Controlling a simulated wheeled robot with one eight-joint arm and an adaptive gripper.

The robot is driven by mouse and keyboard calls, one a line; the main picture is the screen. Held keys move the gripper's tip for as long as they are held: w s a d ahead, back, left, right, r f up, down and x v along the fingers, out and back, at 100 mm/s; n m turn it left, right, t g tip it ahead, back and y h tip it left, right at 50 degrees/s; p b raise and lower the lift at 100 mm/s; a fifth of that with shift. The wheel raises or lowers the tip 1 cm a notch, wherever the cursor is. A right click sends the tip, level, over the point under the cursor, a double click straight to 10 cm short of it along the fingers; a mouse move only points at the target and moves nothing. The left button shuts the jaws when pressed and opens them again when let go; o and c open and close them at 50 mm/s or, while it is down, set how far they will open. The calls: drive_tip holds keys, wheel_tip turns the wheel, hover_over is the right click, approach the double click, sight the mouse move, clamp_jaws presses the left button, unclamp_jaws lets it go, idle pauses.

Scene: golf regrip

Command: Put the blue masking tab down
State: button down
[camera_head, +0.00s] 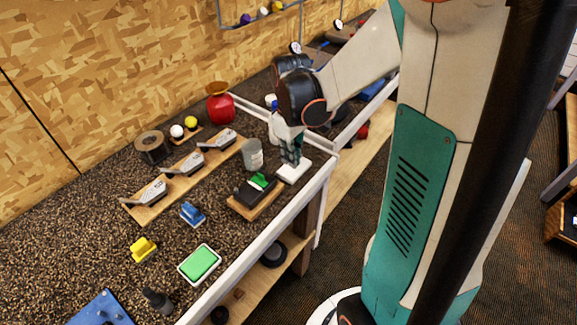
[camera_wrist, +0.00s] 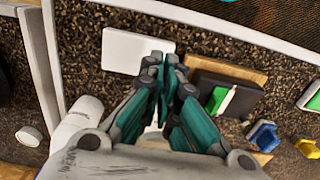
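My gripper (camera_head: 293,162) points down just above a white flat block (camera_head: 294,170) near the bench's front edge. In the wrist view its teal fingertips (camera_wrist: 167,66) come together beside the same white block (camera_wrist: 137,50). I see no blue piece between them, though a very thin one could be hidden. A small blue piece (camera_head: 192,214) stands on the speckled bench top, apart from my gripper; it also shows in the wrist view (camera_wrist: 263,135). I cannot tell whether this is the masking tab.
A dark block with a green piece (camera_head: 259,181) sits on a wooden board beside the white block. A grey cup (camera_head: 252,154), club heads on a rack (camera_head: 187,164), a yellow piece (camera_head: 143,249) and a green pad (camera_head: 199,264) stand around. A white rail (camera_head: 262,252) edges the bench.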

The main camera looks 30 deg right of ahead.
sight(291, 175)
drive_tip(key=shift+f+b, duration=0.6)
drive_tip(key=shift+f, duration=1.5)
drive_tip(key=shift+f, duration=0.1)
drive_tip(key=c, duration=1.8)
unclamp_jaws()
wheel_tip(291, 175, up, 12)
drive_tip(key=p, duration=0.3)
